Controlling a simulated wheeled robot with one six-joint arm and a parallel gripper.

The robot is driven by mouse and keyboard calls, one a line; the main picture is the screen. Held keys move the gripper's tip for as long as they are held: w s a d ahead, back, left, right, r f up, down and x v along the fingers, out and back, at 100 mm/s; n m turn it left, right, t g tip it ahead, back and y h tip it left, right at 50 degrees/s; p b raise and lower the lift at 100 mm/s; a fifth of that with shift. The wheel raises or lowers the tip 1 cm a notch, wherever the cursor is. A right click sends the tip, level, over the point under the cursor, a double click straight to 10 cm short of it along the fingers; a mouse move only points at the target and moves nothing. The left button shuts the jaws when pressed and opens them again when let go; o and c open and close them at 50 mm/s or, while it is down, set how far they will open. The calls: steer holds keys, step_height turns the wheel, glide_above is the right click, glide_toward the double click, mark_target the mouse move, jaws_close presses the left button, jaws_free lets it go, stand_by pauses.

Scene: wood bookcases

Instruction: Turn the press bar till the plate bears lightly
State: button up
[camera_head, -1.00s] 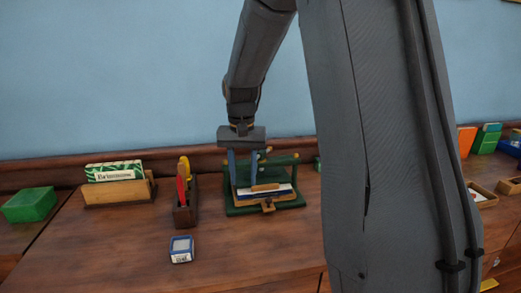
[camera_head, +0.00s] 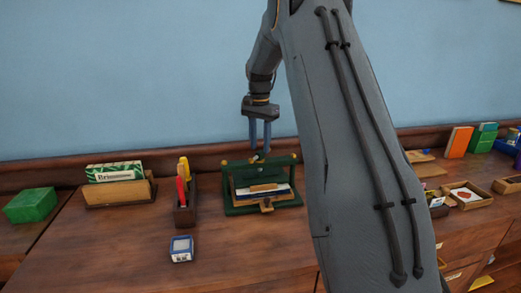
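The small green press (camera_head: 229,202) stands on the wooden top, near the wall. Its upright frame has a green crossbeam with brass-coloured ends. The plate and a pale stack with a wooden piece (camera_head: 264,188) lie low inside the frame. The press bar (camera_head: 258,157) is a short, dark and pale piece at the top middle of the crossbeam. My gripper (camera_head: 260,148) points down just above it, its two blue-grey fingers apart with a visible gap. The fingertips are at or just behind the bar; contact is too small to tell. The gap under the plate is not clear.
A dark holder (camera_head: 185,213) with red and yellow tools stands left of the press. A blue-and-white box (camera_head: 181,248) lies in front. A card rack (camera_head: 118,191) and green box (camera_head: 31,205) are further left. My arm hides the area right of the press.

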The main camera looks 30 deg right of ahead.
mark_target(260, 152)
steer(key=shift+f+p, duration=0.35)
steer(key=shift+f, duration=1.3)
jaws_close()
steer(key=shift+m, duration=1.9)
steer(key=shift+r, duration=0.1)
jaws_free()
